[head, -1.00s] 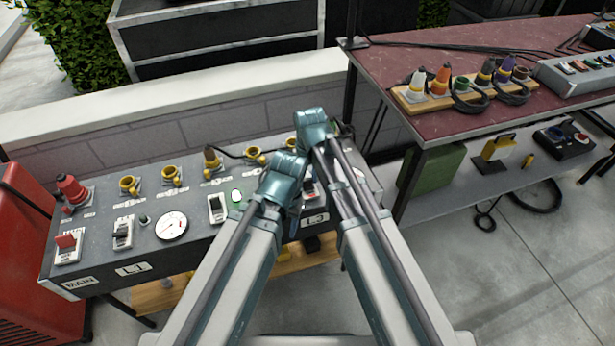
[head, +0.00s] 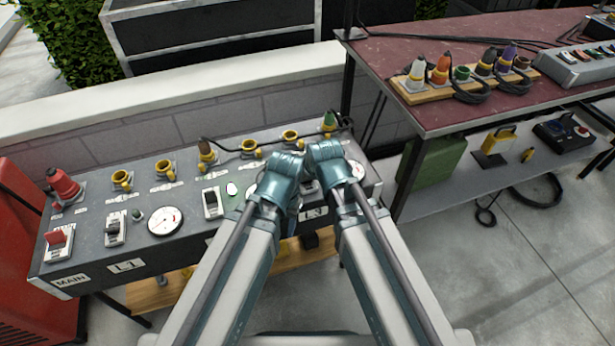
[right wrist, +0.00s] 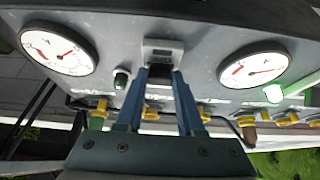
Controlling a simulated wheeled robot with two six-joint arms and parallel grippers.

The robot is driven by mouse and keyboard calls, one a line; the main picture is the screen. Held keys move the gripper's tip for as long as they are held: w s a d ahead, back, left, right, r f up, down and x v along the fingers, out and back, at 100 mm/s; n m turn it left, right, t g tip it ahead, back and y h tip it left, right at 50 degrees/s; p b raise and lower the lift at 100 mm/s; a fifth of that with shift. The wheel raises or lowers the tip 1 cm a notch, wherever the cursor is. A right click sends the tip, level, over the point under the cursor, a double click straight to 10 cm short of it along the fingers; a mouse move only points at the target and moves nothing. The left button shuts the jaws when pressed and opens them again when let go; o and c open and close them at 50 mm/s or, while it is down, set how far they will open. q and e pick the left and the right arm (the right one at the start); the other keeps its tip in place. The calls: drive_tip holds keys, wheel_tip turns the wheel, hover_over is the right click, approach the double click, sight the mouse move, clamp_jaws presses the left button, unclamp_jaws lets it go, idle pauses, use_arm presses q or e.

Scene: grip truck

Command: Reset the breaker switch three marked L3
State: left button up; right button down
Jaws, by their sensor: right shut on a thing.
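The breaker switch three (head: 309,187) sits on the right part of the dark sloped panel, above a label (head: 313,212) that is partly covered. In the right wrist view, the pale breaker plate (right wrist: 163,47) lies ahead of my fingers, between two dials. My right gripper (right wrist: 160,76) is shut on its dark toggle, which is mostly hidden between the blue fingers. In the head view my right gripper (head: 335,170) is over the panel's right part. My left gripper (head: 290,195) is just left of it, over the panel; its fingertips are hard to see.
Other breakers, MAIN (head: 58,243), L1 (head: 115,228) and L2 (head: 212,203), stand to the left. Yellow sockets and plugged cables line the panel's back edge, with a green plug (head: 329,121) behind my right gripper. A red-topped table (head: 440,105) stands at right.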

drive_tip(key=c, duration=0.5)
unclamp_jaws()
use_arm(q)
drive_tip(key=shift+r, duration=0.1)
use_arm(e)
drive_tip(key=shift+r, duration=0.1)
